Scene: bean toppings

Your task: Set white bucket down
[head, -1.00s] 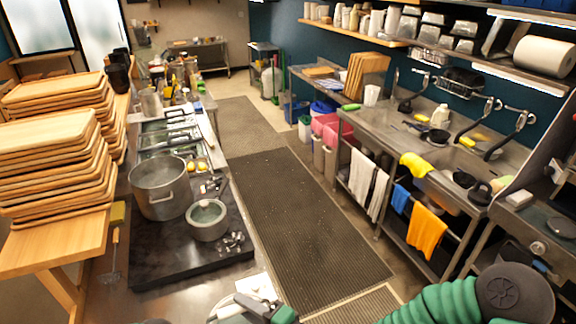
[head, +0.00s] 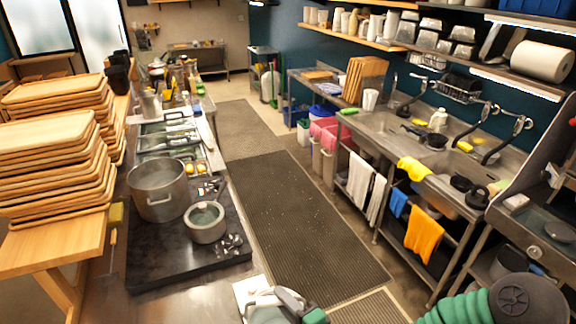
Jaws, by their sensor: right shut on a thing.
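The white bucket (head: 263,311) is at the bottom edge of the head view, at the near right corner of the steel counter. Only its upper part shows, with a pale greenish inside; its base is cut off by the frame. My right gripper (head: 287,298), dark grey with a green link, is shut on the bucket's rim. A white square piece (head: 247,286) lies on the counter just behind the bucket. I cannot tell whether the bucket touches it or the counter. My left gripper is out of view.
A black cooktop (head: 165,265) with a large steel pot (head: 158,190) and a smaller pot (head: 205,222) stands left of the bucket. Metal spoons (head: 231,243) lie near its right edge. Stacked wooden trays (head: 50,170) stand at the left. The floor aisle is clear.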

